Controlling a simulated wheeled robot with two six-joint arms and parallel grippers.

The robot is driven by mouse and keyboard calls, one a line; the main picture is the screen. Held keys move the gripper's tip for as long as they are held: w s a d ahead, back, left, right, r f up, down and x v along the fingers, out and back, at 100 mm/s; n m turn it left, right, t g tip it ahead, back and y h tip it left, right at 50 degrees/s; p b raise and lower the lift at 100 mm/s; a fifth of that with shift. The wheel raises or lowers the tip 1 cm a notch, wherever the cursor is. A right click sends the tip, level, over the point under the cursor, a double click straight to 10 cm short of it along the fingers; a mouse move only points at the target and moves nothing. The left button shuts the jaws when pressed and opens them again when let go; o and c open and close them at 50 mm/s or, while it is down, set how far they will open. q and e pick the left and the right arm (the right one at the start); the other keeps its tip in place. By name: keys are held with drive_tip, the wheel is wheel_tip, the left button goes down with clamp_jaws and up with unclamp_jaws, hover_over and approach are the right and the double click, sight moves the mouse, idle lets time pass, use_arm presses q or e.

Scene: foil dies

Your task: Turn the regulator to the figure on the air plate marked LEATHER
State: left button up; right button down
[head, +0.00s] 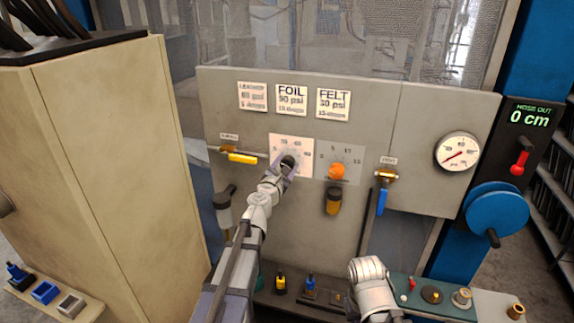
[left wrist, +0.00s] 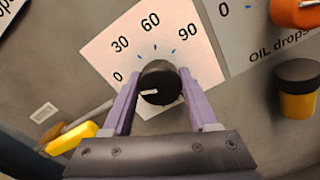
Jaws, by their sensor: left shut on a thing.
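The LEATHER plate (head: 252,96) is the left one of three cards on the grey panel; its psi figure is blurred, perhaps 60 or 80. The regulator is a black knob (left wrist: 161,82) on a white dial (left wrist: 110,55) marked 0, 30, 60 and 90; the dial also shows in the head view (head: 281,142). The knob's white pointer is turned to the left, near the 0 end, slightly below that figure. My left gripper (head: 288,164) is shut on the knob, its lilac fingers (left wrist: 160,88) on either side. My right gripper is not visible, only part of that arm.
An orange oil knob (head: 337,171) is close right of the dial. A yellow-handled valve (head: 241,157) is to the left and a blue-handled valve (head: 382,197) to the right. A round gauge (head: 457,152) and blue reel (head: 497,209) are farther right. A beige cabinet (head: 120,170) stands left.

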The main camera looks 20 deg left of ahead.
use_arm(q)
drive_tip(key=c, duration=0.5)
drive_tip(key=shift+m, duration=0.3)
drive_tip(key=m, duration=0.3)
drive_tip(key=shift+m, duration=0.4)
drive_tip(key=m, duration=0.4)
drive_tip(key=shift+d, duration=0.1)
drive_tip(key=m, duration=0.4)
drive_tip(key=shift+m, duration=0.4)
drive_tip(key=shift+s+m+y, duration=0.1)
drive_tip(key=shift+m+y, duration=0.2)
drive_tip(key=shift+m, duration=1.9)
